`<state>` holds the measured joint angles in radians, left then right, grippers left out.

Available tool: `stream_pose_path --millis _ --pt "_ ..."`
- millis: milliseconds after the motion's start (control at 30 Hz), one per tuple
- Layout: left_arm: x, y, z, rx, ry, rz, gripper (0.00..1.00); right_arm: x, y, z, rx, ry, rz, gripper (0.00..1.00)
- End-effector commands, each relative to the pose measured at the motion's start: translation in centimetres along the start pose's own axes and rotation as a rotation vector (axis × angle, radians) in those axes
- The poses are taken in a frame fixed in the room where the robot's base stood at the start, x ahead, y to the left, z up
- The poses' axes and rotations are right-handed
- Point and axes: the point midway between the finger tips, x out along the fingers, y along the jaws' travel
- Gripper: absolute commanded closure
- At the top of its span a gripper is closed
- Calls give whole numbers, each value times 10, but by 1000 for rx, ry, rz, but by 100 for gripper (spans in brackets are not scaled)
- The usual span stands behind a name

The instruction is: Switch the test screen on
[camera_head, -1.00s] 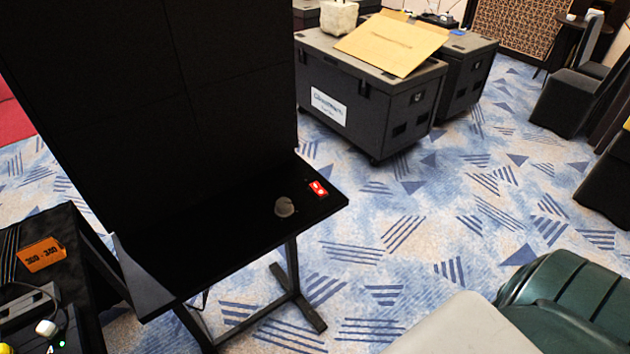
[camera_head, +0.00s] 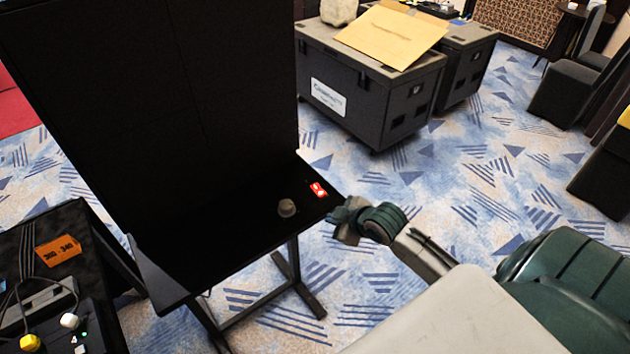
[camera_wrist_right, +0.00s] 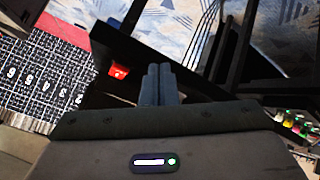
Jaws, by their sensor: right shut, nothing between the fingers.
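The test screen (camera_head: 150,80) is a tall black panel in the head view, and its face is dark. A black shelf (camera_head: 235,235) runs along its foot. On the shelf are a red lit switch (camera_head: 319,190) near the right end and a grey round knob (camera_head: 287,207) left of it. The red switch also shows in the right wrist view (camera_wrist_right: 118,71), left of the fingers. My right gripper (camera_head: 338,208) is at the shelf's right end, just right of the switch. Its fingers (camera_wrist_right: 157,80) are together and empty. My left gripper is not in view.
A black table (camera_head: 95,240) at the left holds an orange card (camera_head: 58,250) and a control box with coloured knobs. Large grey flight cases (camera_head: 370,95) stand behind at the top, with a cardboard sheet on one. Dark chairs (camera_head: 565,95) stand at the right. Open carpet lies between.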

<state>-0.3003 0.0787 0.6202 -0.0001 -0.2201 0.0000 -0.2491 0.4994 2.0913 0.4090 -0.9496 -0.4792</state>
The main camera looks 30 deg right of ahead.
Motion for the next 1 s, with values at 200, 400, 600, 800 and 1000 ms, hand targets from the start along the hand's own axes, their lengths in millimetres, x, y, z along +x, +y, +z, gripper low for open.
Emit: stream_pose_path --millis 200,400,600,800,1000 --pt "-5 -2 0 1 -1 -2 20 -15 69 -56 -199 160 71 100" --pt "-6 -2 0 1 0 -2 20 -25 104 -83 -299 243 120 100" --pt "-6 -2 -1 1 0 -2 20 -26 108 -87 -313 256 128 100" --pt "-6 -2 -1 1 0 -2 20 -26 108 -86 -312 255 127 100" --pt "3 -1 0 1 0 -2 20 -19 106 -82 -310 254 127 100"
